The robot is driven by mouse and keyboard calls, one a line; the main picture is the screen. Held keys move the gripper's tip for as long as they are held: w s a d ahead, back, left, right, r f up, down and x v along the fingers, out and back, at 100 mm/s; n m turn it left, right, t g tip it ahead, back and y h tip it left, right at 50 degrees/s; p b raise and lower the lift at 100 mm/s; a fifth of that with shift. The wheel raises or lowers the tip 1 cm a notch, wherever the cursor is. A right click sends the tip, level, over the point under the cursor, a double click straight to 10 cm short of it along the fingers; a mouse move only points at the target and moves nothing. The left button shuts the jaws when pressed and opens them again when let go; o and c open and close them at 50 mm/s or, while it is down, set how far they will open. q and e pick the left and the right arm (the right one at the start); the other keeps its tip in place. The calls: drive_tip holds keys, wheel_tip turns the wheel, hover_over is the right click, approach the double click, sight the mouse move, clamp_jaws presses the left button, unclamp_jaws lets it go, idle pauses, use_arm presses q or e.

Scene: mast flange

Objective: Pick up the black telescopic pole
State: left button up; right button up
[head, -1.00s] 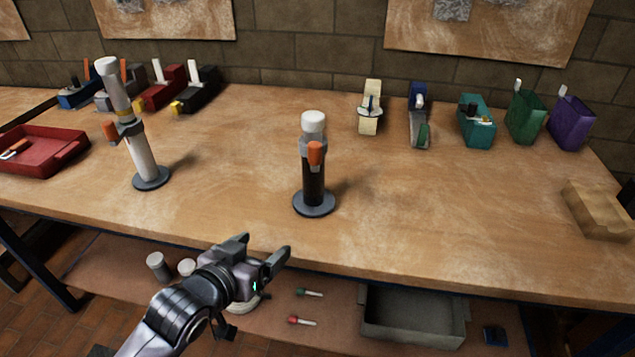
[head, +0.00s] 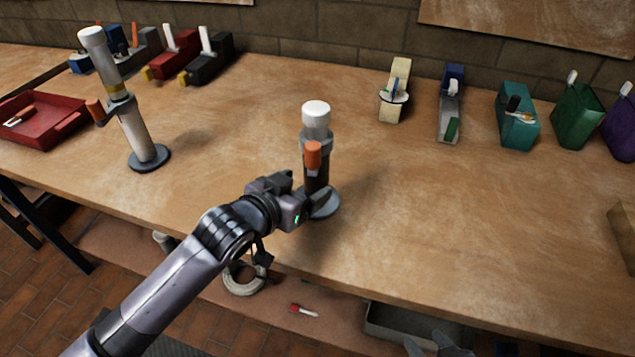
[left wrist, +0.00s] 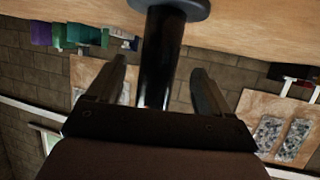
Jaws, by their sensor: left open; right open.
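The black telescopic pole (head: 317,172) stands upright on the bench on a round grey base (head: 325,205), with a grey collar, a white top and an orange lever. My left gripper (head: 311,194) is low at its near left side, open, fingers reaching to the black tube. In the left wrist view the black tube (left wrist: 162,55) runs between the two spread fingers of the left gripper (left wrist: 158,68), under the round base at the top of the picture. I see no grip on it. My right gripper (head: 440,340) shows only in part at the bottom edge, open and empty.
A white pole (head: 137,132) with an orange lever stands to the left. A red tray (head: 50,118) lies at far left. Several coloured holders line the back, including a teal one (head: 517,118). A grey bin (head: 385,318) is on the lower shelf. The bench right of the black pole is clear.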

sight(309, 181)
use_arm(q)
drive_tip(key=shift+x, duration=2.65)
drive_tip(key=shift+r, duration=0.1)
drive_tip(key=c, duration=1.1)
drive_tip(key=shift+r, duration=0.15)
clamp_jaws()
